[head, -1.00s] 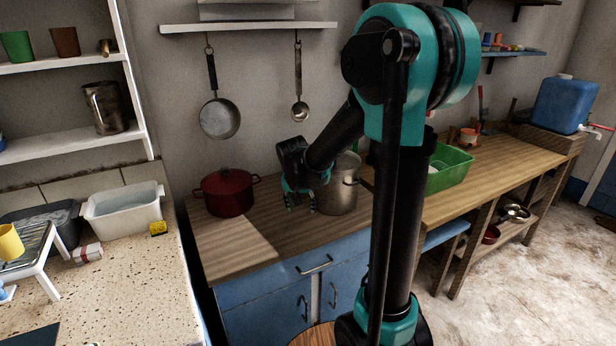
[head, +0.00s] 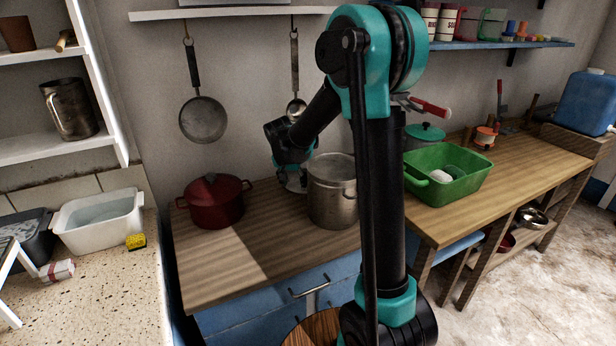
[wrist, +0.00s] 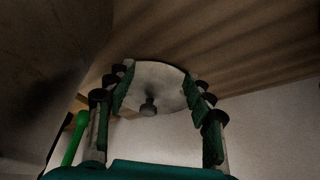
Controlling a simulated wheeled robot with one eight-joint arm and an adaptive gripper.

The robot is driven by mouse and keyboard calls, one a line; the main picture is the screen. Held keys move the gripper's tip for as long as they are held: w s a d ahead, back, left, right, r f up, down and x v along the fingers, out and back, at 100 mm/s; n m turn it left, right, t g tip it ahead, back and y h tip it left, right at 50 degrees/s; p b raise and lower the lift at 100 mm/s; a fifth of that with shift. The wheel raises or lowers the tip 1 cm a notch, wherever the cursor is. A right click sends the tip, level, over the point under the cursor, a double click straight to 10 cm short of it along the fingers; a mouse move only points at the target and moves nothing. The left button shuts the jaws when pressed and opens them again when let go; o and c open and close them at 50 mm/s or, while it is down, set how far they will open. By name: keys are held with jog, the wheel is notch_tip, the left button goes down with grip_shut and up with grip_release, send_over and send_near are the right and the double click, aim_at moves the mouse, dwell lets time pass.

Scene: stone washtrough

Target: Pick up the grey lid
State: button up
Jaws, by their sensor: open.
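The grey lid (wrist: 160,76) shows in the wrist view as a pale round disc, its darker knob (wrist: 150,106) turned towards the camera. My gripper (wrist: 160,88) is open, one finger on each side of the lid in that picture. I cannot tell how far the fingertips are from it, and I see no grip on it. In the head view my gripper (head: 293,172) reaches down between the red pot and the tall metal pot, close to the wall. A pale grey patch there may be the lid, but it is mostly hidden.
The tall metal pot (head: 333,200) stands close right of my gripper, and the lidded red pot (head: 216,203) stands to its left. A pan (head: 203,120) and a ladle (head: 296,108) hang above. A green basin (head: 450,185) is further right. The counter's front (head: 275,240) is clear.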

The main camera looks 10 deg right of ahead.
aim_at(305, 170)
jog(key=w+d, duration=0.1)
jog(key=w, duration=0.1)
jog(key=w+d, duration=0.1)
jog(key=w, duration=0.1)
jog(key=w+d, duration=0.1)
jog(key=w, duration=0.1)
jog(key=shift+w+d, duration=0.3)
jog(key=shift+w, duration=0.05)
jog(key=w, duration=0.1)
jog(key=w+d, duration=0.1)
jog(key=w, duration=0.1)
jog(key=shift+w+d+f, duration=0.4)
jog(key=shift+f, duration=0.15)
grip_shut()
